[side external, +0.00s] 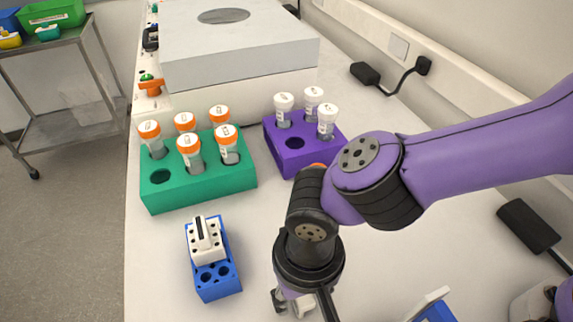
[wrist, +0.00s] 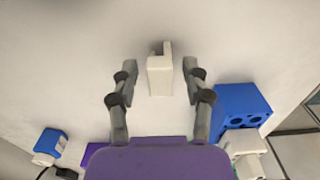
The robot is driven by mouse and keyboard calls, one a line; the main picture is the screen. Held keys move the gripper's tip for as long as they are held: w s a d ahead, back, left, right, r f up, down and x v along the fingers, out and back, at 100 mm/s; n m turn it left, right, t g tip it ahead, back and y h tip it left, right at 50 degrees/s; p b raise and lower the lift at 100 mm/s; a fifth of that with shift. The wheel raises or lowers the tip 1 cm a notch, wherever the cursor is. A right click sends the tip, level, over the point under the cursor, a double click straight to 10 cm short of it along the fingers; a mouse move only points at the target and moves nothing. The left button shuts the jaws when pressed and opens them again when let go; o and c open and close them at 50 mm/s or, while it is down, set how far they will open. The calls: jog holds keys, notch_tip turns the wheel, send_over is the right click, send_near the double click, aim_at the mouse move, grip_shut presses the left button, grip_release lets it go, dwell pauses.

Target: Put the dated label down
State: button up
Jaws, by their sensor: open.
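My gripper (wrist: 160,65) is open, with its two fingers on either side of a small white piece (wrist: 160,74), apparently the dated label. The piece has a notched, raised end; no date print is readable. A gap shows between each finger and the piece. The piece appears to rest on the pale bench, but I cannot tell for certain that it touches it. In the side external view my gripper (side external: 297,303) is low over the bench at the bottom edge, and the arm hides most of the white piece.
A blue block (side external: 217,283) holding a white-and-black piece (side external: 205,240) stands left of my gripper. A green rack (side external: 200,190) with several orange-capped tubes and a purple rack (side external: 300,150) with white-capped tubes stand behind. Another blue item (side external: 437,313) is at lower right.

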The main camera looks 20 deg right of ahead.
notch_tip(320, 180, up, 11)
jog(key=w+d+r+t+y, duration=0.1)
jog(key=w+d+r, duration=0.2)
jog(key=d, duration=0.4)
jog(key=w+d+r+t, duration=0.1)
jog(key=w+d+r, duration=0.15)
jog(key=d, duration=0.45)
jog(key=s+d+t, duration=0.1)
jog(key=s+d, duration=0.1)
jog(key=d, duration=0.6)
jog(key=s+d+t+h, duration=0.1)
jog(key=d+t, duration=0.1)
jog(key=d, duration=0.7)
jog(key=shift+s+f+t, duration=0.3)
jog(key=shift+s+f, duration=0.05)
jog(key=shift+f, duration=0.05)
